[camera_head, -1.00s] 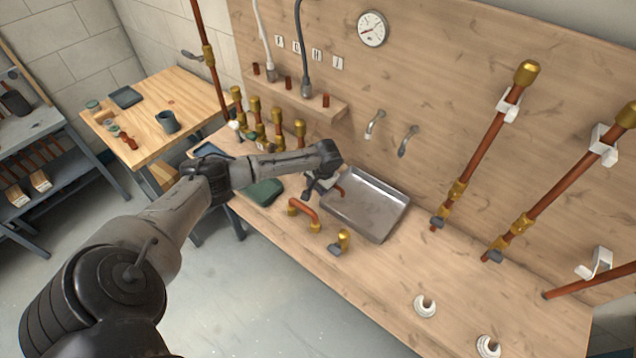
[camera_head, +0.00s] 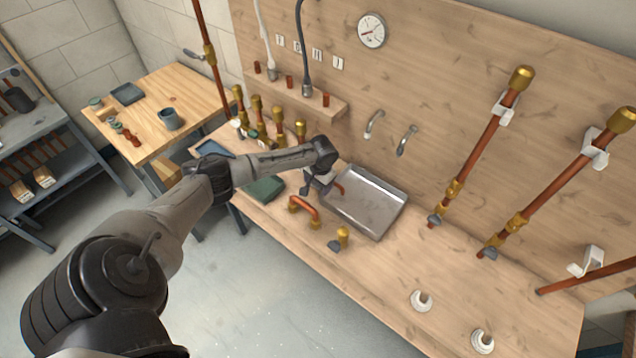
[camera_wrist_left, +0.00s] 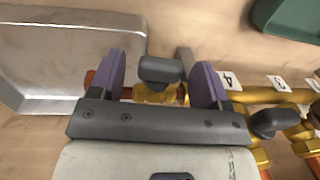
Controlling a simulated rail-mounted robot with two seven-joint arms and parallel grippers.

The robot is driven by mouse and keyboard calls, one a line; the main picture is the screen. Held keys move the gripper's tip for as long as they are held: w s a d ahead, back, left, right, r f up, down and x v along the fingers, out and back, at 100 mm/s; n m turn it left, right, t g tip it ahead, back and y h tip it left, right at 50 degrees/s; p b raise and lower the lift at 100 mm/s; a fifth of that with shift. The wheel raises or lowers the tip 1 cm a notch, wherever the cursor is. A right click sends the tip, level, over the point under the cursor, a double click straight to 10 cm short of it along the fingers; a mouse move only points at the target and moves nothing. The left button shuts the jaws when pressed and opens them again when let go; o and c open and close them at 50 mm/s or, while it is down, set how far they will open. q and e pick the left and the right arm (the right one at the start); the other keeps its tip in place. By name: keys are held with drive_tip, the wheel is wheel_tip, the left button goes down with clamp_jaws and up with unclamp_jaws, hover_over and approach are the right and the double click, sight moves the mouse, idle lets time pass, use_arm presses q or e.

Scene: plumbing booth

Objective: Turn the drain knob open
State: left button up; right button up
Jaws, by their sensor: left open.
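In the left wrist view, a dark grey knob (camera_wrist_left: 160,68) sits on a brass valve (camera_wrist_left: 155,95) with copper pipe beside it. My left gripper (camera_wrist_left: 160,78) is open, with one purple finger on each side of the knob. A gap shows between the knob and each finger. In the head view my left gripper (camera_head: 318,184) is low over the bench at the left edge of the metal tray (camera_head: 368,228), and the arm end and gripper hide the valve there. A short copper pipe end (camera_head: 340,188) shows beside it. My right gripper is not in view.
A second grey knob (camera_wrist_left: 276,123) on brass fittings and number tags (camera_wrist_left: 229,80) lie to the right in the wrist view. A copper U-pipe (camera_head: 305,208) and a brass valve (camera_head: 343,236) stand near the bench's front. A green item (camera_head: 263,190) lies left of the gripper.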

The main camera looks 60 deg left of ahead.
use_arm(q)
wheel_tip(320, 180, up, 14)
drive_tip(key=d+p, duration=0.1)
drive_tip(key=shift+w+d+f+p, duration=0.15)
drive_tip(key=shift+w+d+p, duration=0.05)
drive_tip(key=shift+w+p, duration=0.1)
idle(0.3)
drive_tip(key=shift+d+r+p, duration=0.15)
drive_tip(key=shift+r+p, duration=1.6)
drive_tip(key=shift+p, duration=1.1)
